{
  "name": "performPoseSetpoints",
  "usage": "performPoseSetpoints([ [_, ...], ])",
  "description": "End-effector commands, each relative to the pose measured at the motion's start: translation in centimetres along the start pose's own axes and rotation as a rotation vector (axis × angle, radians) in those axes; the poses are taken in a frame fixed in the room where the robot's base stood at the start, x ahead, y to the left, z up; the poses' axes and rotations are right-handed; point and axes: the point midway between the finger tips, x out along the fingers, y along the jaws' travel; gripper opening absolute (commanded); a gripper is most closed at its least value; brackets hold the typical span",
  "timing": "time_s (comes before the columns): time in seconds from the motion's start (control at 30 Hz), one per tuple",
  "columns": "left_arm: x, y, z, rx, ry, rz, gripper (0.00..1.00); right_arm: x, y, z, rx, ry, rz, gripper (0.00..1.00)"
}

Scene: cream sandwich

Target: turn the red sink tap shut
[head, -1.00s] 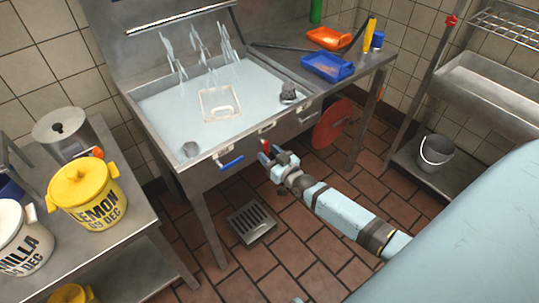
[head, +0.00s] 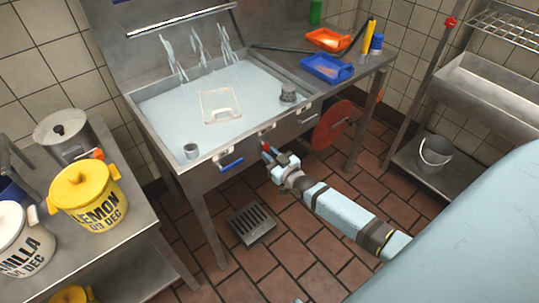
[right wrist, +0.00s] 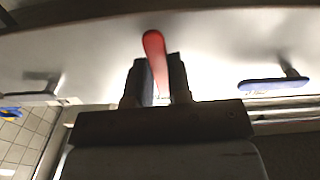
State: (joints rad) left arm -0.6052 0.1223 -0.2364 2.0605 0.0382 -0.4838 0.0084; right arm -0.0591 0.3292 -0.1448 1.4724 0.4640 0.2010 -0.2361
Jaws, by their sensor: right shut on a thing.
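The red tap handle (head: 267,148) is at the front of the steel sink, right of the blue tap handle (head: 231,164). My right gripper (head: 275,160) is at the red handle. In the right wrist view my right gripper (right wrist: 162,80) is shut on the red handle (right wrist: 154,46), whose rounded end sticks out past the fingers. The blue handle (right wrist: 272,84) lies flat to the right there. Water (head: 165,115) fills the sink basin, and pale streams (head: 197,50) show at its back. The left gripper is not in view.
A pale frame-like piece (head: 219,105) and small cups (head: 190,151) are in the basin. A red disc (head: 333,125) is under the counter, right of my gripper. Orange (head: 328,39) and blue trays (head: 327,68) lie on the right counter. A floor drain (head: 252,223) is below.

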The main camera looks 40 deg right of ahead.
Motion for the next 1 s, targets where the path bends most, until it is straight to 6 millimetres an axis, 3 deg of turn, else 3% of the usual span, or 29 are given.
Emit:
performPoseSetpoints([
  [0.53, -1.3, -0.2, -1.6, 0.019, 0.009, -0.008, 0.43, -0.1, 1.7, -0.6, -0.476, -0.003, 0.000, 0.00],
  [1.0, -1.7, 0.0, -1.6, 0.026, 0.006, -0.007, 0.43, -0.1, 2.9, -1.4, -0.924, -0.002, 0.000, 0.00],
])
